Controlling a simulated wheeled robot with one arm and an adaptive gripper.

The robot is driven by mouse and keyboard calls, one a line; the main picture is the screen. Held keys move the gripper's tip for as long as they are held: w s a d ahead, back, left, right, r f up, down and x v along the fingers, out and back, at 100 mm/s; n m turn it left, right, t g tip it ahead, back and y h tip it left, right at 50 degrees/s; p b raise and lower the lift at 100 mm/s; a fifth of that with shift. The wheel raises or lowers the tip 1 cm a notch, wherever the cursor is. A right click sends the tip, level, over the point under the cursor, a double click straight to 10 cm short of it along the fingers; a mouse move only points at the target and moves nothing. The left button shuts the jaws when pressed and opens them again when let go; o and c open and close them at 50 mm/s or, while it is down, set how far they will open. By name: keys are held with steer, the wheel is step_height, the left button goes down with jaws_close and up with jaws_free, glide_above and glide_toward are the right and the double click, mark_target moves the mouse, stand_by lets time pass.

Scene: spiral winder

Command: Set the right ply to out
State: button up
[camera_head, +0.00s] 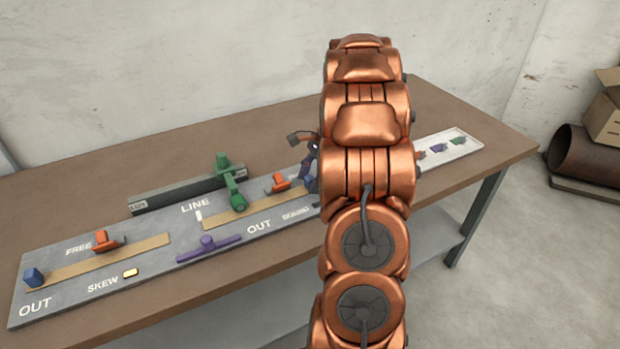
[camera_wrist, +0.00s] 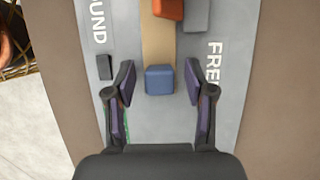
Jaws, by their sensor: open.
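The grey board (camera_head: 140,275) has two tan strips. On the right strip (camera_wrist: 158,45) an orange slider (camera_head: 280,183) sits left of a blue block (camera_head: 309,184), which is at the strip's right end. In the wrist view the blue block (camera_wrist: 160,79) lies between my gripper's two dark fingers (camera_wrist: 158,72); they stand open with a gap on each side. I cannot tell how far above the board they are. "FREE" is printed beside this end, and "OUT" (camera_head: 258,226) is printed toward the strip's left end. My arm hides part of the board.
The left strip (camera_head: 110,257) carries another orange slider (camera_head: 106,241) and blue block (camera_head: 34,277). A green lever (camera_head: 232,185), purple bar (camera_head: 208,246) and dark grey rail (camera_head: 170,194) stand nearby. The skew lamp (camera_head: 130,272) is yellow; the bound lamp (camera_wrist: 104,66) is dark.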

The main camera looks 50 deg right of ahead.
jaws_close()
stand_by(0.3)
stand_by(0.3)
